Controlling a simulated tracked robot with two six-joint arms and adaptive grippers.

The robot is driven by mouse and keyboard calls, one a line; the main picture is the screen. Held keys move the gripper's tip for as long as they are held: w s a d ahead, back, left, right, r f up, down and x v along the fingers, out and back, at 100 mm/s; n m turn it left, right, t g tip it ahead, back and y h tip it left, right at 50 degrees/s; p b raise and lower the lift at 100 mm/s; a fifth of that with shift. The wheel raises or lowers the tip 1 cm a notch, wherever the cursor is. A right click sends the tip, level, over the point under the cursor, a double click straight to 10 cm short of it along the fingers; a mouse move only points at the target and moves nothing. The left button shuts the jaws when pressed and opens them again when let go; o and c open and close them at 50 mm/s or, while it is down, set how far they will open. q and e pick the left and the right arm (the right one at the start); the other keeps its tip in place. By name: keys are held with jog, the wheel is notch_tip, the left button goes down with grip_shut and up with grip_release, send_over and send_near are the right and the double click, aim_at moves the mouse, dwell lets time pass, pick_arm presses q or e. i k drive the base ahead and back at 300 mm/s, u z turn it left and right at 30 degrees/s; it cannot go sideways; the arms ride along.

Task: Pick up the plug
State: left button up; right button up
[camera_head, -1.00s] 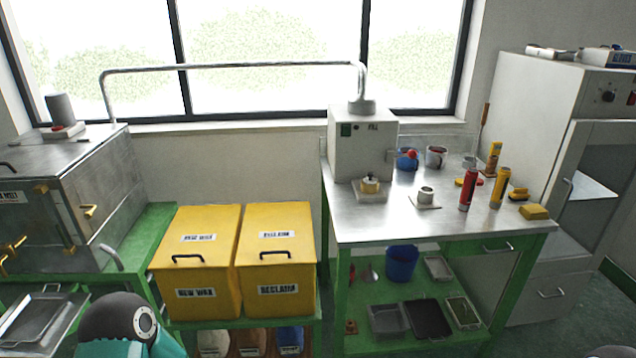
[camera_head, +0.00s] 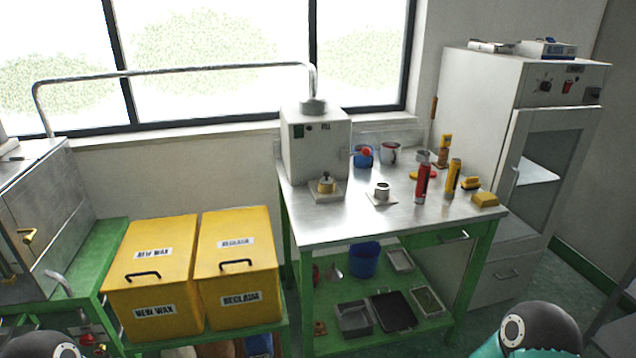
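I cannot tell for sure which thing is the plug. On the steel table (camera_head: 350,228), a small brass piece with a dark top (camera_head: 326,184) sits on a plate in front of the grey machine (camera_head: 317,150). A short metal cylinder (camera_head: 382,191) stands on a square plate to its right. Neither is touched by me. Only rounded parts of my arms show at the bottom left and bottom right edges. Both grippers are out of view.
Red (camera_head: 423,183) and yellow (camera_head: 453,178) cylinders and a yellow block (camera_head: 485,200) stand on the table's right. Yellow bins (camera_head: 236,268) stand left of the table, a white cabinet (camera_head: 478,120) right. The table's front middle is clear.

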aim_at(326, 180)
jog(key=u, duration=0.3)
jog(key=i, duration=0.95)
jog(key=z, duration=0.4)
